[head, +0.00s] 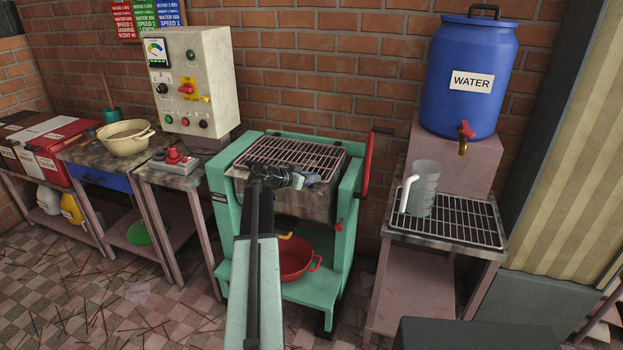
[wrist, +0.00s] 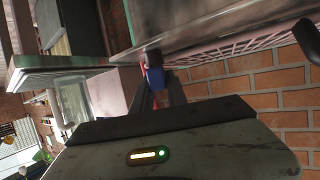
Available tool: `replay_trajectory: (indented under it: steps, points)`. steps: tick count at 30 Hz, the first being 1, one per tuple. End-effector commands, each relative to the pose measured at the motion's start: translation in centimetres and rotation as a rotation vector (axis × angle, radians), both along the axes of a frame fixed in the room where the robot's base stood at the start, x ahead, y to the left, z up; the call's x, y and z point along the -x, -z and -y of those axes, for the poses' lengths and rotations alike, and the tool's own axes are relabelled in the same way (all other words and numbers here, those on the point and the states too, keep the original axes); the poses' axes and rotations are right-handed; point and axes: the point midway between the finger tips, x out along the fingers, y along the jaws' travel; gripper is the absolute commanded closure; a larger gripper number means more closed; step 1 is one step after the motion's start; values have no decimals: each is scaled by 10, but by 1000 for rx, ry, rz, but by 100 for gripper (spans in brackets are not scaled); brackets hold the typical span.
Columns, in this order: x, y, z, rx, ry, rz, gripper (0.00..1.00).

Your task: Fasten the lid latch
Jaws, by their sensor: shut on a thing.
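The green mixer (head: 352,200) stands against the brick wall with its barred lid (head: 295,152) lying down over the metal trough (head: 318,207). The lid's bars also show in the wrist view (wrist: 225,50). My gripper (head: 303,180) is at the trough's front upper edge, just below the lid. It is shut on a small part there, apparently the lid latch. A blue piece (wrist: 155,78) shows at the jaws in the wrist view. My gripper and arm hide much of the latch and its catch, so I cannot tell whether it is fastened.
A red handle (head: 368,165) stands at the mixer's right side. A red bowl (head: 297,262) is on the shelf below. To the right are a clear jug (head: 424,190) on a rack and a blue water barrel (head: 468,75). A control box (head: 196,80) is at left.

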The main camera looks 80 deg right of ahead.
Motion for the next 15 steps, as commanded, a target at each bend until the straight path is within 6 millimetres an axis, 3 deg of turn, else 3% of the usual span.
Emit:
replay_trajectory:
  steps: [15]
  points:
    - [2,-2,0,3,-360,-5,100]
